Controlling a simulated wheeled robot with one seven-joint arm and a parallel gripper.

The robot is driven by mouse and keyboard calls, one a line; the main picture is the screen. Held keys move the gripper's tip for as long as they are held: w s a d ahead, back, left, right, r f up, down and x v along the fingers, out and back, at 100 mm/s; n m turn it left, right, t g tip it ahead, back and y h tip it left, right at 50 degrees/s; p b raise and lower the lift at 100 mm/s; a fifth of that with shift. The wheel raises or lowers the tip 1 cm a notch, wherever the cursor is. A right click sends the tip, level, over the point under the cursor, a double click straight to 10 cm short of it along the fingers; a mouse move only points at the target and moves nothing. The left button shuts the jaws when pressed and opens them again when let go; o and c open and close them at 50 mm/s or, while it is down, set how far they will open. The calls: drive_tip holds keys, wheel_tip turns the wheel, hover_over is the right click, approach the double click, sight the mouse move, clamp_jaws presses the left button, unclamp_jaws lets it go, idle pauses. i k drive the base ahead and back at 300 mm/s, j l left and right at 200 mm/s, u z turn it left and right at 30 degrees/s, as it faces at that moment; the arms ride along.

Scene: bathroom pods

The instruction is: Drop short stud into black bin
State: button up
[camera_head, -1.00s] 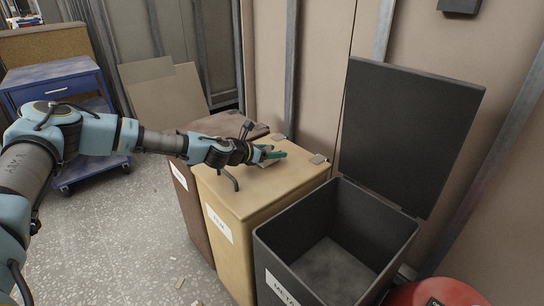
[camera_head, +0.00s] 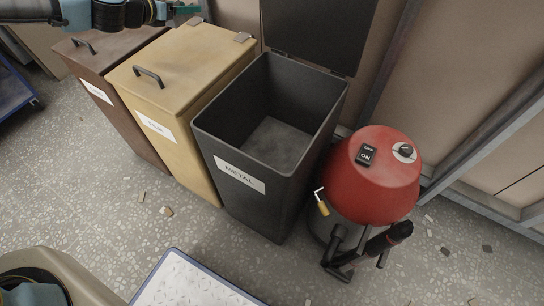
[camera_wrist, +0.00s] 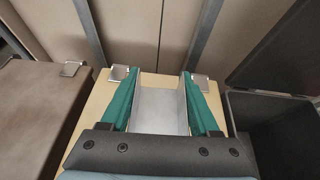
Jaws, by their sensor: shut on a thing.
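My gripper (camera_wrist: 160,118) has green fingers and is shut on the short stud (camera_wrist: 160,108), a light grey metal piece between them. In the wrist view it hangs over the tan bin's lid, left of the black bin (camera_wrist: 272,135). In the head view only a bit of my gripper (camera_head: 184,9) shows at the top edge, and the stud cannot be made out. The black bin (camera_head: 238,150) stands in the middle with a METAL label. Its lid (camera_head: 318,30) is raised at the back, its mouth is open, and its visible floor looks empty.
A closed tan bin (camera_head: 178,90) with a handle and a closed brown bin (camera_head: 115,55) stand left of the black bin. A red-topped vacuum (camera_head: 375,175) stands close on its right. Small scraps lie on the speckled floor. A framed wall is behind.

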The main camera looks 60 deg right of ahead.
sight(277, 158)
drive_tip(key=k+j, duration=0.15)
drive_tip(key=k, duration=0.9)
